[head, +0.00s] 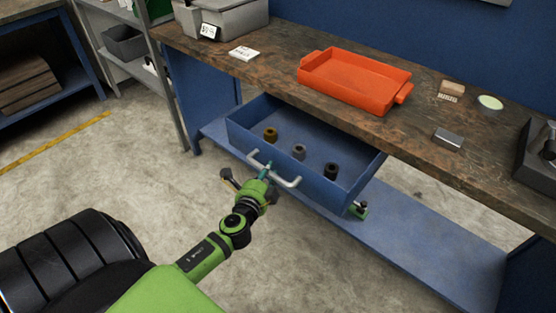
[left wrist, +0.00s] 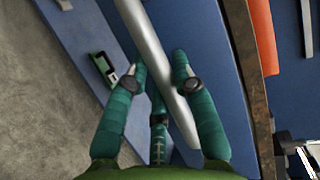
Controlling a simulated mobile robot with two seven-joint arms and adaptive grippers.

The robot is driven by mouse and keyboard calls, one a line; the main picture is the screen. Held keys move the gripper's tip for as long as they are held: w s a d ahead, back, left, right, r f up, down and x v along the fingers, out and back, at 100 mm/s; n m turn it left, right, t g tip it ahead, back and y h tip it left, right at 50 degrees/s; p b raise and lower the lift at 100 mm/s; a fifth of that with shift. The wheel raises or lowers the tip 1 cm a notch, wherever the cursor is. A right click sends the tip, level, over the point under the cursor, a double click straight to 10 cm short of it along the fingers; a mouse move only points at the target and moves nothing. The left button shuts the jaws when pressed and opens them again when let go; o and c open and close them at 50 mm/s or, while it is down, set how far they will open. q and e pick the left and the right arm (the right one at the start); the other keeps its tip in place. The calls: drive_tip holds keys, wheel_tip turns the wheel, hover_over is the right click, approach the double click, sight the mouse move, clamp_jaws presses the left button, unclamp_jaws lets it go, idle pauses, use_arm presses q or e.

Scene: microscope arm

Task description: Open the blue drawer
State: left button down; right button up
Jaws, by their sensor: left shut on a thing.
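The blue drawer (head: 312,197) is pulled out from under the workbench, and its inside shows. Three small round parts stand in it: a brownish one (head: 271,134), a grey one (head: 299,152) and a black one (head: 331,171). A light grey bar handle (head: 287,181) is on its front. My left gripper (head: 264,172) is at the left part of this handle. In the left wrist view its green fingers (left wrist: 160,80) are on both sides of the handle (left wrist: 152,52), shut on it. My right gripper is not in view.
The wooden workbench top (head: 232,68) overhangs the drawer. It carries an orange tray (head: 354,81), a grey bin (head: 228,17) and small items. A blue lower shelf (head: 430,247) lies below the drawer. The concrete floor in front of the drawer is clear.

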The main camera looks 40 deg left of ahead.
use_arm(q)
drive_tip(key=shift+s+a, duration=0.15)
drive_tip(key=shift+s, duration=1.95)
drive_tip(key=c, duration=1)
unclamp_jaws()
drive_tip(key=v, duration=1.2)
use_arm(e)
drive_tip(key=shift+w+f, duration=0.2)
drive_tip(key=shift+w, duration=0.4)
